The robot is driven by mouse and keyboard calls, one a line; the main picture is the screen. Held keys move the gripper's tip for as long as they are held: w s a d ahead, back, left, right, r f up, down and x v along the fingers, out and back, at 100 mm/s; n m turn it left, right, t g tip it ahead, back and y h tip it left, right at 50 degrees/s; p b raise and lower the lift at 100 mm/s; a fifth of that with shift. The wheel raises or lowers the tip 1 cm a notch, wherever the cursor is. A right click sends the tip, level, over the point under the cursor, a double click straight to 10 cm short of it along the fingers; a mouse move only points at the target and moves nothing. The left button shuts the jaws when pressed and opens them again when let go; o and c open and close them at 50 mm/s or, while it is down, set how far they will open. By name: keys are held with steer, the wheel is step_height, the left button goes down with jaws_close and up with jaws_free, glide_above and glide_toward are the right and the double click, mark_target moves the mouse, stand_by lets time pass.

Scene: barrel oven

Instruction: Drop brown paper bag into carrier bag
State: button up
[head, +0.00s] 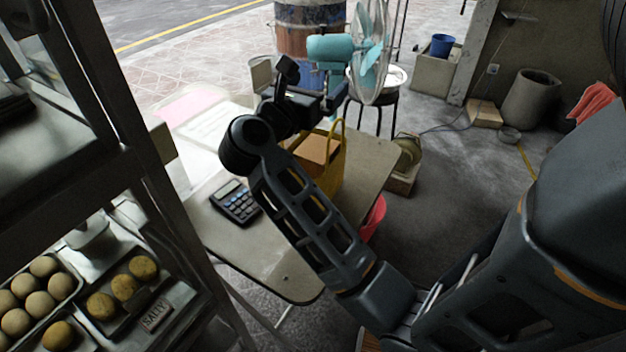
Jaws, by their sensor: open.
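A yellow carrier bag (334,176) stands on the table, its handle loop rising above its top. A brown paper bag (314,147) shows at the opening of the carrier bag, its upper part visible and its lower part hidden by the carrier bag's side and my forearm. My gripper (335,100) is above and just behind the bags, open. Its fingers are small and dark against the fan, and nothing is seen between them.
The table (375,160) also holds a calculator (235,202) at the left. A teal fan (345,50) stands behind my gripper. A dark-framed display case (120,150) with several round buns stands at the left. Open floor lies to the right.

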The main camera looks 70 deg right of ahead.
steer(key=b+v, duration=0.1)
steer(key=v, duration=0.5)
steer(key=shift+a, duration=0.35)
steer(key=shift+s, duration=0.1)
steer(key=s+a+n+t+y, duration=0.1)
steer(key=s+a+n+t, duration=0.2)
steer(key=a+n+t, duration=1)
steer(key=s+a+n+t+y, duration=0.1)
steer(key=s+a+n+t, duration=0.2)
steer(key=n+t, duration=1.2)
steer(key=s+a+f+n+g+y, duration=0.4)
steer(key=s+a+f+n+y, duration=0.1)
steer(key=n, duration=0.9)
steer(key=s+a+f+n+g+y, duration=0.5)
steer(key=n+y, duration=0.5)
steer(key=n, duration=0.4)
steer(key=shift+s+a+f+y, duration=0.3)
steer(key=shift+s+a+f, duration=0.25)
steer(key=shift+s+a, duration=0.4)
